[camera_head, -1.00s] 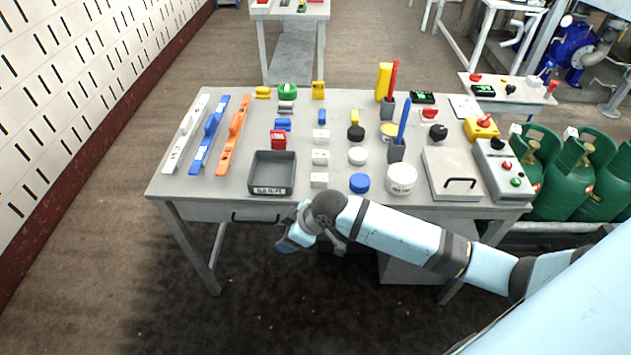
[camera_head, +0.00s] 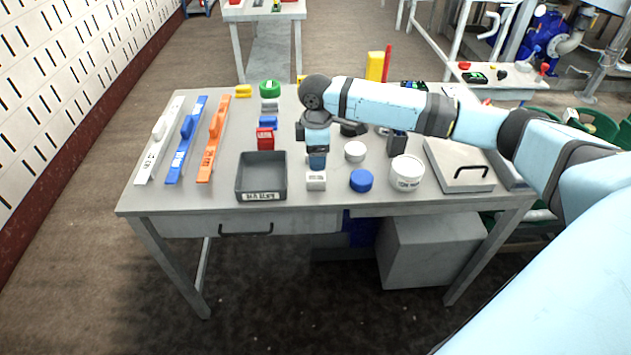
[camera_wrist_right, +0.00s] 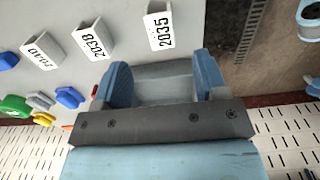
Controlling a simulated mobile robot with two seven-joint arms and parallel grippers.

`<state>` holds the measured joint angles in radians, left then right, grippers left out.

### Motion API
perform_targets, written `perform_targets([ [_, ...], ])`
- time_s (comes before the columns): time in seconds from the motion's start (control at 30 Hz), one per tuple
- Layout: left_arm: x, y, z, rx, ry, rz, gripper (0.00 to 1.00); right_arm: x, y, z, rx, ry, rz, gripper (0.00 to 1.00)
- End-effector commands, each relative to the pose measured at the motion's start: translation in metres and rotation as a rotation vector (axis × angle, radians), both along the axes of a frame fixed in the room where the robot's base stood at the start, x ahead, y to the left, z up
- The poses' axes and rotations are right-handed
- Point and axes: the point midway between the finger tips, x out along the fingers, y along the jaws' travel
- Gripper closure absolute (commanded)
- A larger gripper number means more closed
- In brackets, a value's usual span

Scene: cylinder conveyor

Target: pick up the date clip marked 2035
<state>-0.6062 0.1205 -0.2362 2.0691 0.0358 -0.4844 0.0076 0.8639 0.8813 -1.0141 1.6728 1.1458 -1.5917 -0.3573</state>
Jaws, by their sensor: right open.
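The date clip marked 2035 (camera_wrist_right: 158,30) is a small white block with black digits, lying on the table near its front edge. In the head view it appears to be the front white clip (camera_head: 316,181), whose digits are too small to read there. My right gripper (camera_wrist_right: 163,80) is open and empty. Its blue fingers are apart, and the clip shows beyond them in the wrist view. In the head view the right gripper (camera_head: 317,160) points down just behind the front clip and hides the other clips. My left gripper is not in view.
Clips marked 2038 (camera_wrist_right: 93,38) and 2040 (camera_wrist_right: 42,50) lie in the same row. A grey tray (camera_head: 262,196) stands left of the front clip. A blue cap (camera_head: 361,181) and white tub (camera_head: 406,173) stand to its right. The table's front edge (camera_head: 300,207) is close.

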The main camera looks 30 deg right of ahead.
Motion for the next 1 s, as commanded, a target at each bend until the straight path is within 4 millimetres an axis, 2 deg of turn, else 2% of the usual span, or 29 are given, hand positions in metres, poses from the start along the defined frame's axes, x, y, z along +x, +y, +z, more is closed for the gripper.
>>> perform_targets([
  [0.1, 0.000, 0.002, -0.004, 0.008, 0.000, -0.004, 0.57, 0.000, 0.000, -0.021, -0.001, -0.001, 0.000, 0.34],
  [0.43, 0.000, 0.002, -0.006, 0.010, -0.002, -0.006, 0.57, 0.000, 0.001, -0.044, 0.000, 0.000, 0.000, 0.34],
  [0.7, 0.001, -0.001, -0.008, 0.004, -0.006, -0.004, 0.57, -0.001, 0.002, -0.082, -0.001, -0.001, 0.000, 0.34],
  [0.93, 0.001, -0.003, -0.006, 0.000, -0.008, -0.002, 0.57, -0.001, 0.001, -0.086, -0.001, -0.003, 0.000, 0.34],
  [0.97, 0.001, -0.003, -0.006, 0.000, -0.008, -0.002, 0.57, -0.001, 0.001, -0.086, -0.001, -0.003, 0.000, 0.36],
  [1.0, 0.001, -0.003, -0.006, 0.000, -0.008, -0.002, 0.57, -0.001, 0.002, -0.086, -0.001, -0.003, 0.000, 0.46],
])
